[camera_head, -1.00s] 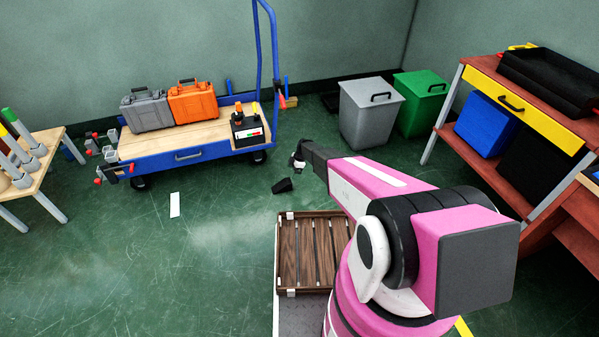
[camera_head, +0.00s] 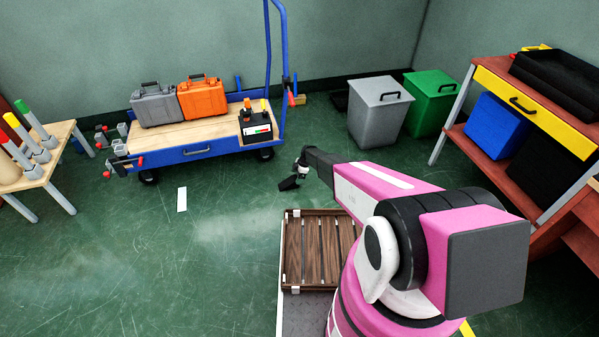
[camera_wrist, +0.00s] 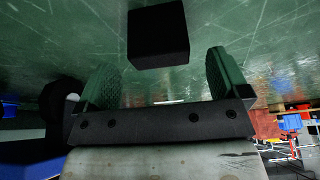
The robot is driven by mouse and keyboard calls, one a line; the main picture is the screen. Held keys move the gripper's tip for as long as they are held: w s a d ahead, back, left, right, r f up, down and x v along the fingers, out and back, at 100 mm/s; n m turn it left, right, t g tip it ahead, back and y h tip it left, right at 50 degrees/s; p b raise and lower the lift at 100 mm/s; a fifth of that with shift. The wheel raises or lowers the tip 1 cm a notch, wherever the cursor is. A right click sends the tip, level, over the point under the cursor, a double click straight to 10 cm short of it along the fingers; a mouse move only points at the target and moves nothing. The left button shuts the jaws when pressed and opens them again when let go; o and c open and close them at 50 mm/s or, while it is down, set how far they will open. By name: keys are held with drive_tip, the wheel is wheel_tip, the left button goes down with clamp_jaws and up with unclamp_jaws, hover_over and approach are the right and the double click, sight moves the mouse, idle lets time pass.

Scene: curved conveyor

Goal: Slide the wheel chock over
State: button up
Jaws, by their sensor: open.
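The wheel chock (camera_head: 288,184) is a small black wedge on the green floor, left of my arm's end in the head view. In the wrist view it is a dark block (camera_wrist: 158,35) just ahead of the fingertips, between their lines and apart from both. My gripper (camera_wrist: 163,75) is open and empty, with two green ridged fingers spread. In the head view my gripper (camera_head: 297,174) is small and close above the chock; its fingers are hard to make out there.
A blue cart (camera_head: 195,153) with two cases stands behind at left. A white strip (camera_head: 182,199) lies on the floor. A wooden slatted crate (camera_head: 310,285) is in front. Grey (camera_head: 376,115) and green (camera_head: 428,105) bins stand at back right.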

sight(295, 178)
drive_tip(key=x, duration=0.5)
drive_tip(key=shift+f, duration=0.15)
drive_tip(key=c, duration=1.2)
drive_tip(key=shift+w+a, duration=0.1)
